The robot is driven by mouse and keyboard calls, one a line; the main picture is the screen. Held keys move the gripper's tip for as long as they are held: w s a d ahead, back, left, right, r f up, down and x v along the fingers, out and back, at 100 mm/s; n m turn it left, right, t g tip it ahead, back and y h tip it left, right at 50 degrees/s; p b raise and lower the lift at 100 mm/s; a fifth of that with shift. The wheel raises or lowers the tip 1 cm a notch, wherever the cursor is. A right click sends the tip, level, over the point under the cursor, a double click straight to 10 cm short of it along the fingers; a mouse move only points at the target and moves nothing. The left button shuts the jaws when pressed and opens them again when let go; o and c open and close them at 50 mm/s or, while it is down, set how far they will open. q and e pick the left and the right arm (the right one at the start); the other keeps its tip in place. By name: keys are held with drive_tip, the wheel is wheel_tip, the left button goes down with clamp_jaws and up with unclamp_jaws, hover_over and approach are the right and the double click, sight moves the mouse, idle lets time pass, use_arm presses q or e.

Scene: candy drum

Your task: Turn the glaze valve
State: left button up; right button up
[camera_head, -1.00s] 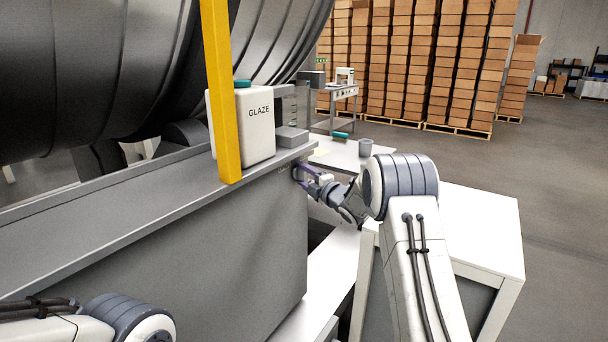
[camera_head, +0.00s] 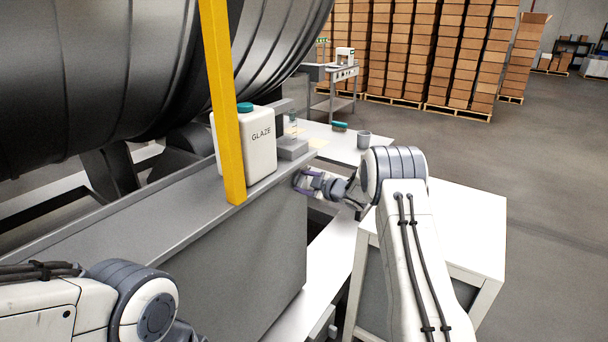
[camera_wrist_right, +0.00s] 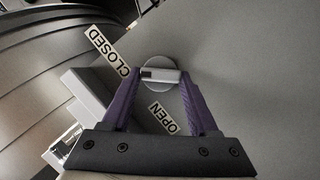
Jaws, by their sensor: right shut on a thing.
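The glaze valve's small pale handle (camera_wrist_right: 161,76) sits on a round disc on a grey panel. In the right wrist view it lies crosswise between the purple fingers of my right gripper (camera_wrist_right: 160,84), which is shut on it. A CLOSED label (camera_wrist_right: 110,50) is at the handle's upper left and an OPEN label (camera_wrist_right: 162,118) below it, between the fingers. In the head view my right gripper (camera_head: 300,181) is at the end face of the grey housing, and the handle is hidden there. My left gripper is out of view.
The white GLAZE container (camera_head: 258,150) stands on the grey housing (camera_head: 240,250), behind a yellow post (camera_head: 222,100). The big drum (camera_head: 100,70) fills the upper left.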

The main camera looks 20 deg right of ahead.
drive_tip(key=shift+d, duration=0.1)
idle(0.5)
drive_tip(key=o, duration=1.4)
drive_tip(key=b+v, duration=0.2)
drive_tip(key=v, duration=0.8)
drive_tip(key=shift+s+d+r, duration=0.1)
drive_tip(key=shift+r, duration=0.05)
